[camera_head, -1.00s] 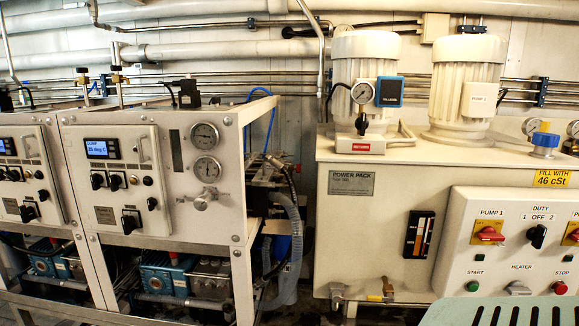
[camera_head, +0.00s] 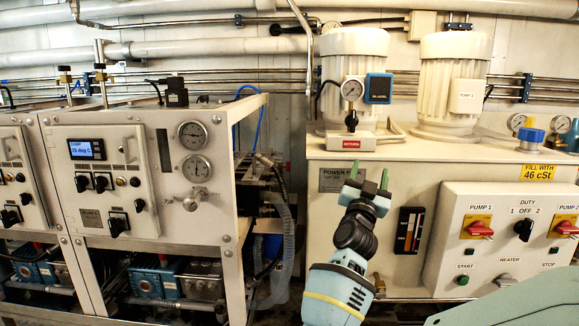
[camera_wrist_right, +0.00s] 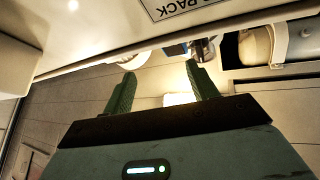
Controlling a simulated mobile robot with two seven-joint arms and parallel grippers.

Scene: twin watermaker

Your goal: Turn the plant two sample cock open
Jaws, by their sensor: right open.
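Two cream plant cabinets stand at the left, the nearer one (camera_head: 222,210) with dials and a control panel. I cannot tell for sure which fitting is the plant two sample cock. Small brass fittings (camera_head: 100,77) with upright stems stand above the cabinets, and a silver valve (camera_head: 197,198) sits below the two gauges. My right gripper (camera_head: 368,175) is open and empty in front of the power pack, well right of these fittings. In the right wrist view its fingers (camera_wrist_right: 160,78) are apart with nothing between them. My left gripper is not in view.
The cream power pack tank (camera_head: 330,240) with two motors stands behind my right gripper. A gauge (camera_head: 351,89) and a red-labelled fitting are on its top. A switch panel (camera_head: 500,260) is at the right. Clear hoses (camera_head: 282,240) hang in the gap between the units.

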